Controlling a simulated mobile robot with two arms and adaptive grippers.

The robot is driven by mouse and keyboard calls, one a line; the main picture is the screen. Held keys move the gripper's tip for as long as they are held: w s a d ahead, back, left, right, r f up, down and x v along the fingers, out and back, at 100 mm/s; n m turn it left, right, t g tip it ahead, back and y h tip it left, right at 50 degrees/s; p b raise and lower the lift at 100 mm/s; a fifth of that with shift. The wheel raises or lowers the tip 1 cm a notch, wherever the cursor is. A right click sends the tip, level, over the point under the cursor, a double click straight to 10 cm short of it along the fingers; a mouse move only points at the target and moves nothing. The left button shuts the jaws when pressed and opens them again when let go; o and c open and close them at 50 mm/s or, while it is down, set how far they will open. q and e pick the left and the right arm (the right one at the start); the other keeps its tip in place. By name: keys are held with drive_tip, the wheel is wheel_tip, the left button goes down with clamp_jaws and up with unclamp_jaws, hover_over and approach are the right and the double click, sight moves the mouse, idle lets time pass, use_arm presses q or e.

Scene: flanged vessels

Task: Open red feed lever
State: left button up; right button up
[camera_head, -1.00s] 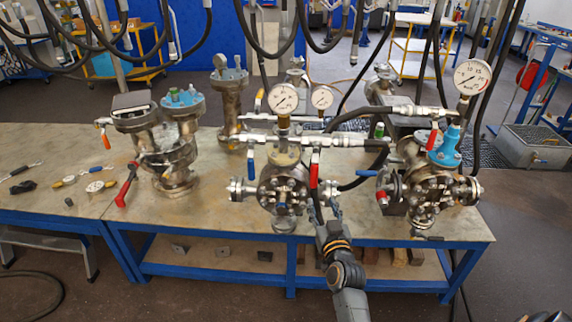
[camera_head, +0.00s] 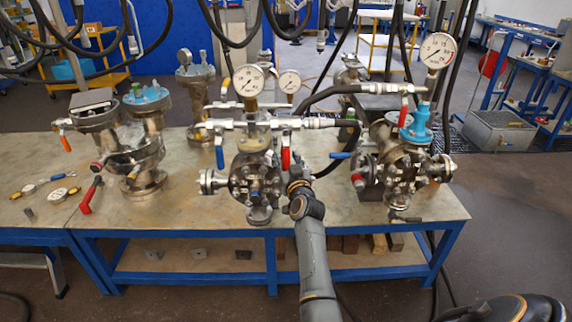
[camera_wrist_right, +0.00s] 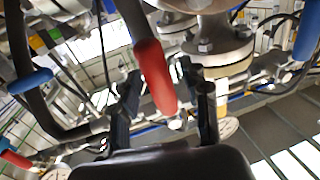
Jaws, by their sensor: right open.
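The red feed lever (camera_head: 285,159) hangs from the pipe run above the middle flanged vessel (camera_head: 256,180). In the right wrist view the red handle (camera_wrist_right: 155,75) points down between the two black fingers of my right gripper (camera_wrist_right: 167,88). The fingers stand apart on either side of it, and I see no clear grip on it. In the head view my right gripper (camera_head: 296,174) is just below and right of the lever, its fingertips partly hidden among the fittings. My left gripper is not in view.
A blue lever (camera_head: 219,152) hangs left of the vessel. Pressure gauges (camera_head: 248,80) stand above the pipes. Another vessel (camera_head: 405,165) with a red lever (camera_head: 403,116) is at right. A red-handled lever (camera_head: 90,196) sticks out at left. The table's front edge (camera_head: 250,226) is mostly clear.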

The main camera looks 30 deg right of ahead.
clamp_jaws()
drive_tip(key=shift+w+d, duration=0.1)
drive_tip(key=shift+d, duration=0.1)
idle(0.3)
